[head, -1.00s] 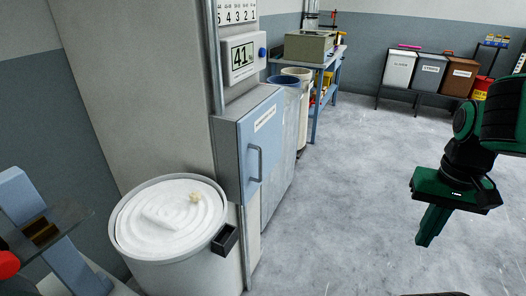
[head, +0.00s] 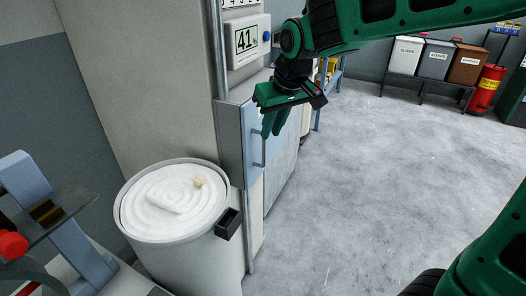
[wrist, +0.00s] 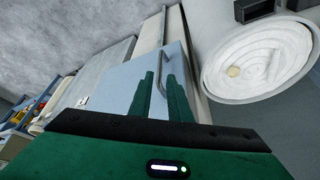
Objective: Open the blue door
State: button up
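The blue door (head: 252,172) is the front of a wall cabinet beside the pillar and looks closed. Its vertical metal bar handle (head: 264,152) is partly covered by my gripper (head: 270,136) in the head view. In the wrist view the handle (wrist: 161,72) shows against the pale blue door (wrist: 122,88), its end lying between my two green fingertips (wrist: 160,76). The fingers are apart, with a gap between them. I cannot tell whether either finger touches the handle or how far they are in front of it.
A round can of coiled white sliver (head: 170,205) stands left of the door, with a small black box (head: 229,223) by it. A display reading 41 (head: 247,40) is above the cabinet. The floor at right is clear.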

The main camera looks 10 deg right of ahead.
aim_at(264, 150)
jog(key=x, duration=1)
jog(key=shift+w+f, duration=0.15)
jog(key=shift+f, duration=0.2)
jog(key=shift+c, duration=0.7)
grip_shut()
